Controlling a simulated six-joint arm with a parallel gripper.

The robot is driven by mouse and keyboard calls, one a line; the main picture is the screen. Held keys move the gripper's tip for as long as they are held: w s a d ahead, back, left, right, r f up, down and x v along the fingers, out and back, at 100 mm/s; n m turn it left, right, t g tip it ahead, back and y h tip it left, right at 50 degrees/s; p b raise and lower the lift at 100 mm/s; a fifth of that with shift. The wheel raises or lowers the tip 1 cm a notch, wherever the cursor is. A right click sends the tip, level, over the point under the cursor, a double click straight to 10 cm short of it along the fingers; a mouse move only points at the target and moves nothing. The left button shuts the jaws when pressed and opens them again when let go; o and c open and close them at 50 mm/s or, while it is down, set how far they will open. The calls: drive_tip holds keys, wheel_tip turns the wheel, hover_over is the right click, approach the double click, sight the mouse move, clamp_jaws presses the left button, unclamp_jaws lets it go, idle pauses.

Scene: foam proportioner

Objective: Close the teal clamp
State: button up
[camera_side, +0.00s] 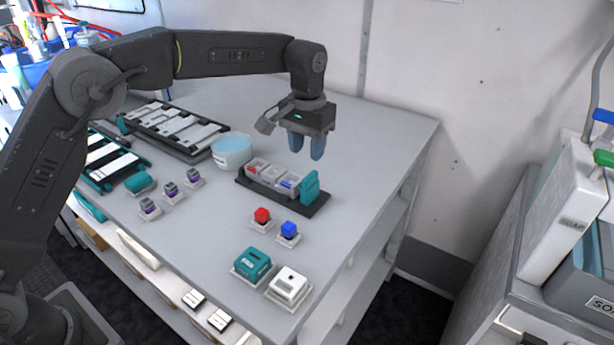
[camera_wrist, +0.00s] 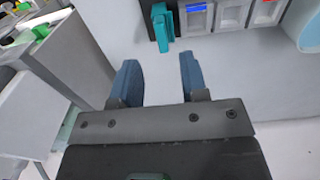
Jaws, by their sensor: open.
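In the wrist view the clamp (camera_wrist: 163,30) shows at the top, beside the compartments, beyond my fingertips. My gripper (camera_side: 307,150) has two blue fingers pointing down, and it is open and empty. It hangs above and behind the clamp, apart from it. In the wrist view the fingers of my gripper (camera_wrist: 158,62) are spread, with only bare table between them.
A cup of blue liquid (camera_side: 231,151) stands left of the base. In front are a red button (camera_side: 262,215), a blue button (camera_side: 289,230), a teal block (camera_side: 252,263) and a white block (camera_side: 290,282). Black-railed racks (camera_side: 170,128) lie at left. The table's right side is clear.

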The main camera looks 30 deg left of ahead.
sight(307, 178)
wheel_tip(307, 178, down, 8)
idle(0.5)
clamp_jaws()
idle(0.3)
